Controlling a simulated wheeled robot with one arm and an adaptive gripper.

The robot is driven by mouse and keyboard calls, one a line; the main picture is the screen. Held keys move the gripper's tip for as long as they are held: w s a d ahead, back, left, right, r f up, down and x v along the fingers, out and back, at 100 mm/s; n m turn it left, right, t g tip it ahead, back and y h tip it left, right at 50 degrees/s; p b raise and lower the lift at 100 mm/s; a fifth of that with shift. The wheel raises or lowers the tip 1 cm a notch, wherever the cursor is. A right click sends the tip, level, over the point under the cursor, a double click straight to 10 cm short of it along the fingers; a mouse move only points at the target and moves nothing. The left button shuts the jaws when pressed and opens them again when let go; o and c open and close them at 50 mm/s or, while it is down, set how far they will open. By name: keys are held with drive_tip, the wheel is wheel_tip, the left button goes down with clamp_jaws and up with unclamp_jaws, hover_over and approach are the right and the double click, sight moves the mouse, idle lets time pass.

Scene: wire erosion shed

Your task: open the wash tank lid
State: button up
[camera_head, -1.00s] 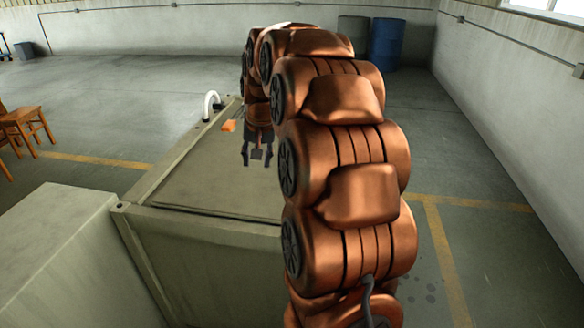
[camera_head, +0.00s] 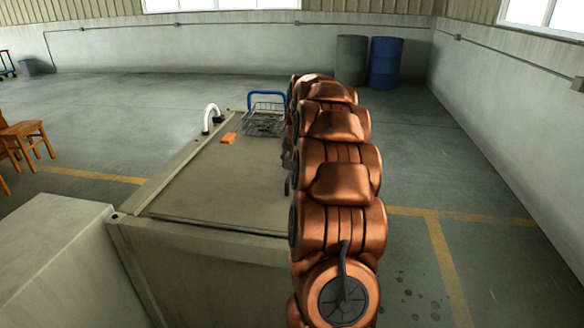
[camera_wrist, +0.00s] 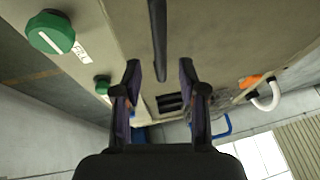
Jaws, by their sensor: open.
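The wash tank (camera_head: 200,262) is a large beige-grey box, and its flat lid (camera_head: 215,190) lies shut on top. My gripper is mostly hidden by my arm in the head view, at the lid's right side. In the wrist view my gripper (camera_wrist: 160,72) is open, with its two dark fingers apart. A dark bar (camera_wrist: 158,38), which looks like the lid's handle, lies ahead, lined up with the gap between the fingers. No contact with it shows, and its distance is hard to tell.
Green knobs (camera_wrist: 50,32) sit beside the bar. A grey box (camera_head: 55,265) stands left; floor to the right is clear.

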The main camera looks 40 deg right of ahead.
sight(292, 171)
drive_tip(key=shift+x, duration=1.6)
clamp_jaws()
